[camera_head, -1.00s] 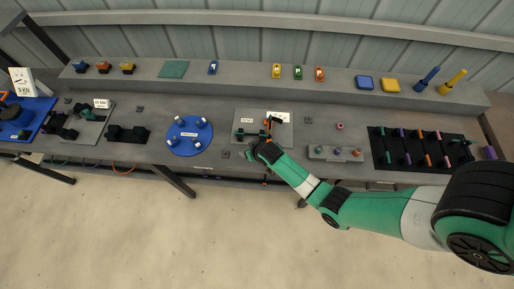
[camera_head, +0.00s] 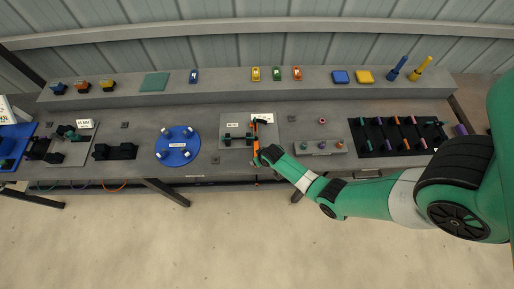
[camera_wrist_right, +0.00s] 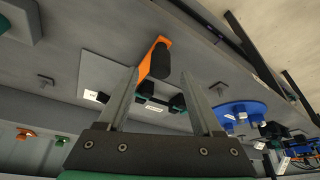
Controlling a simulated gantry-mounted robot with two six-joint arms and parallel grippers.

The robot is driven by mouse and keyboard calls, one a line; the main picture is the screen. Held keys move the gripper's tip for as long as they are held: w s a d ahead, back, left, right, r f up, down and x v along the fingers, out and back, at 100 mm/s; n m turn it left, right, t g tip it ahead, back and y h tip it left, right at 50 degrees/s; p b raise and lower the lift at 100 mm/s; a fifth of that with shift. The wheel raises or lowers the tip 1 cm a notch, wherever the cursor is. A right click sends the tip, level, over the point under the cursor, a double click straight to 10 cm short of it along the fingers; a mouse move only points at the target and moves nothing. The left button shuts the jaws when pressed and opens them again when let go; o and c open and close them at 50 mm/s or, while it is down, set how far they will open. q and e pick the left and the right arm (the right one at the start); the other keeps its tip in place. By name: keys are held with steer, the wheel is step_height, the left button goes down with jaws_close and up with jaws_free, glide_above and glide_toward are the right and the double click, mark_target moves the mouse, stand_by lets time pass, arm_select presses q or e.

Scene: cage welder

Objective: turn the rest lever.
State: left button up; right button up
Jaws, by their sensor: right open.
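The rest lever, an orange bar with a black grip (camera_wrist_right: 160,63), stands on a light grey plate. In the head view its orange part (camera_head: 255,130) shows beside the end of my right arm. My right gripper (camera_wrist_right: 160,80) is open, with its two grey fingers spread and the lever showing between their tips in the wrist view; I cannot tell whether they touch it. In the head view this gripper (camera_head: 262,153) is at the front of the plate, partly hidden by the wrist. My left gripper is not in view.
A dark green-black fixture (camera_head: 238,140) sits on the plate left of the lever. A blue round disc (camera_head: 177,157) with several posts lies further left. A small grey block (camera_head: 320,147) with coloured knobs and a black peg rack (camera_head: 380,148) are to the right.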

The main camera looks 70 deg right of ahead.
steer(key=b+x, duration=0.2)
steer(key=x, duration=0.2)
steer(key=shift+f+b, duration=0.2)
steer(key=shift+b, duration=0.1)
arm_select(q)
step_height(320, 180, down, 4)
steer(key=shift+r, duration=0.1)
arm_select(e)
jaws_close()
stand_by(0.8)
